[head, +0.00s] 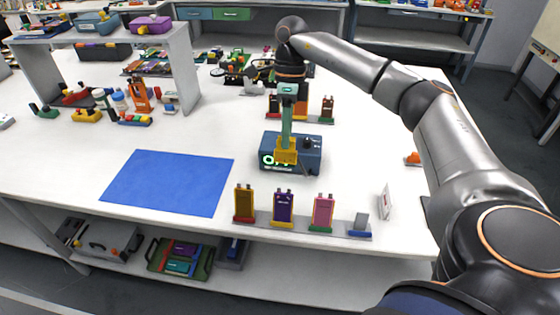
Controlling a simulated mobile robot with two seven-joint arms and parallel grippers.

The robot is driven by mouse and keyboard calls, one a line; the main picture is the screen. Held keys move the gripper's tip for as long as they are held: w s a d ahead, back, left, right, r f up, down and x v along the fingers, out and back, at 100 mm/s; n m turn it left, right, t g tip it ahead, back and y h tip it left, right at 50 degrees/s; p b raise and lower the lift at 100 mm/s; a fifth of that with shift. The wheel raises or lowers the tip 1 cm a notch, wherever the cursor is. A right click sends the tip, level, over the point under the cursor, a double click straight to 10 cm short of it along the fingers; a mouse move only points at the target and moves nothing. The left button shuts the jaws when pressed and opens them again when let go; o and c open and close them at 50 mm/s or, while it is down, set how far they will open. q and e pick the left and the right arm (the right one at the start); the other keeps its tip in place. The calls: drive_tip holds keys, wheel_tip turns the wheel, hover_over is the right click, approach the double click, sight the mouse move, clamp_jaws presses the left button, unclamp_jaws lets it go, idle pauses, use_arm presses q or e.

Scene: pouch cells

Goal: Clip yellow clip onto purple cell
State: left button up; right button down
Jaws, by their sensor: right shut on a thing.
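The purple cell (283,205) stands upright in the rack (258,222) near the table's front edge, above a yellow base block. A brown-gold cell (244,202) is to its left and a pink cell (322,210) to its right. My right gripper (287,137) points down from above, behind the purple cell. It is shut on the yellow clip (286,153), which shows in front of the dark blue device (310,152) and covers part of its display. I cannot tell whether the clip touches the device. My left gripper is not in view.
A blue mat (168,182) lies left of the rack. A small white card (385,202) stands to the right. An orange item (412,158) lies near my right arm. Coloured parts and a grey shelf (184,70) stand at the back left. The table around the mat is clear.

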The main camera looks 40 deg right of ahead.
sight(285, 162)
idle(0.3)
drive_tip(key=shift+f+b, duration=1.5)
drive_tip(key=shift+f, duration=1.25)
drive_tip(key=shift+f, duration=0.15)
drive_tip(key=shift+b+x, duration=0.65)
drive_tip(key=shift+x, duration=0.55)
drive_tip(key=shift+f, duration=0.15)
drive_tip(key=shift+s+a+f+b, duration=0.2)
drive_tip(key=shift+f+b, duration=0.2)
drive_tip(key=shift+f, duration=0.3)
